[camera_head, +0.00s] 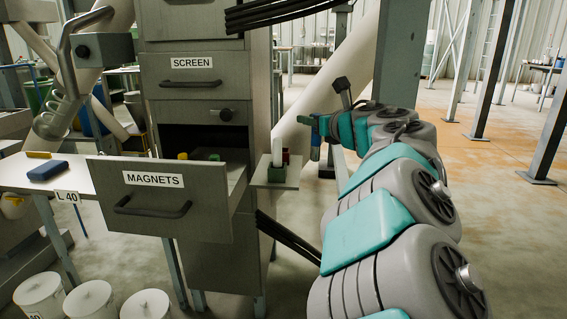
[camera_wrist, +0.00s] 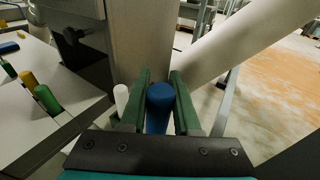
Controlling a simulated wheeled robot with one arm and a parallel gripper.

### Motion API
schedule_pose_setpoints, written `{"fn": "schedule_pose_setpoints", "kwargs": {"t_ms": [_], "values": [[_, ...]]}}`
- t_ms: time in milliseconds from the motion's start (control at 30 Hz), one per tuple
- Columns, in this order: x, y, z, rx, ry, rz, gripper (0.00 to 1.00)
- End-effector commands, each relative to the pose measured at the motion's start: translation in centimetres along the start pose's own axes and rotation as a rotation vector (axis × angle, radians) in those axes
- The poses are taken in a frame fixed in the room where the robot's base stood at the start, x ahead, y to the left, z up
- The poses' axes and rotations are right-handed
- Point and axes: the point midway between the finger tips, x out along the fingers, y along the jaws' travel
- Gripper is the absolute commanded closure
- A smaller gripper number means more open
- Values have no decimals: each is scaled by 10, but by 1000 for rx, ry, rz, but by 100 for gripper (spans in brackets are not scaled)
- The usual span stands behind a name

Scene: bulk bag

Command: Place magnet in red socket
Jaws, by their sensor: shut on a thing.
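My gripper (camera_wrist: 160,92) is shut on a blue cylindrical magnet (camera_wrist: 160,97), which sits between the two green fingers. In the head view my gripper (camera_head: 316,133) is to the right of the small side shelf (camera_head: 290,181), and the blue magnet (camera_head: 315,152) hangs upright below it. The red socket (camera_head: 285,157) shows as a small red patch on that shelf, partly behind a white magnet (camera_head: 277,151) standing in a green socket (camera_head: 275,173). The white magnet also shows in the wrist view (camera_wrist: 121,98), left of my fingers.
The open MAGNETS drawer (camera_head: 160,199) juts out at the left, with yellow (camera_head: 183,156) and green (camera_head: 214,157) magnets inside. The cabinet (camera_head: 197,78) stands beside the shelf. A slanted pale pipe (camera_head: 345,75) runs behind my gripper. Open floor lies at the right.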

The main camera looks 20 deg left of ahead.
Motion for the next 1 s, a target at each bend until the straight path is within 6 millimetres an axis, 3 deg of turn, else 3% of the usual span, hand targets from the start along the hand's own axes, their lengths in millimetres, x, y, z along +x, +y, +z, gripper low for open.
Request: {"fn": "schedule_pose_setpoints", "kwargs": {"t_ms": [167, 1000], "values": [[0, 2, -3, -5, 1, 44, 100], [116, 8, 17, -4, 1, 47, 100]]}}
